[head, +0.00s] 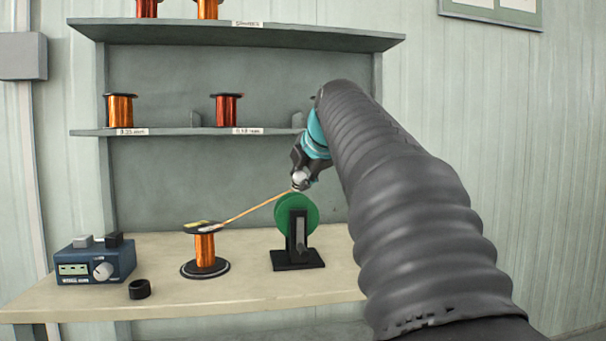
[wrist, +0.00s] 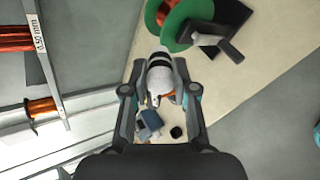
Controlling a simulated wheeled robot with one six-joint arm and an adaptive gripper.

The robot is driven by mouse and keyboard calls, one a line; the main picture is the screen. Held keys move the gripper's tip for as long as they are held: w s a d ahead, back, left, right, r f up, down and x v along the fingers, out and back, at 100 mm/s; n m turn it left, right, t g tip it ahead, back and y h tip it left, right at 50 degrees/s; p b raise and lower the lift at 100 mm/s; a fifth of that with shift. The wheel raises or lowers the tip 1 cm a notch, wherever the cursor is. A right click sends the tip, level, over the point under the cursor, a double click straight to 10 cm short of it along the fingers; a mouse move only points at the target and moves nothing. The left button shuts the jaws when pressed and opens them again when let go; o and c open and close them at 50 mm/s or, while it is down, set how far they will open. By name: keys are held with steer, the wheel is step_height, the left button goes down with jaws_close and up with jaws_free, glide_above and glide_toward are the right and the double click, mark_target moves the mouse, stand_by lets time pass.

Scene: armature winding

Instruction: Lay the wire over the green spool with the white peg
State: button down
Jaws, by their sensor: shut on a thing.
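The green spool (head: 312,214) stands upright in a black stand (head: 297,259) on the bench. It also shows at the top of the wrist view (wrist: 178,40). My gripper (head: 300,182) is just above the spool's top edge in the head view. In the wrist view, its fingers (wrist: 163,98) are shut on the white peg (wrist: 159,77), which has dark bands. The wire (head: 252,210) slopes up taut from a copper supply spool (head: 205,249) to the gripper. Whether the wire touches the green spool, I cannot tell.
A blue box with a knob (head: 95,262) and a small black ring (head: 139,289) are on the bench (head: 250,293) at left. A shelf (head: 180,131) with copper wire spools is behind. The bench front is mostly clear.

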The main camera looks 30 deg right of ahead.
steer(key=w+p, duration=0.1)
steer(key=w, duration=0.1)
steer(key=w+d+p, duration=0.1)
steer(key=w, duration=0.1)
steer(key=shift+w+d+r, duration=0.1)
steer(key=shift+w+d, duration=0.05)
steer(key=shift+w, duration=0.15)
steer(key=shift+w+d+p, duration=0.15)
steer(key=shift+w+p, duration=0.2)
steer(key=shift+w, duration=0.25)
stand_by(1.0)
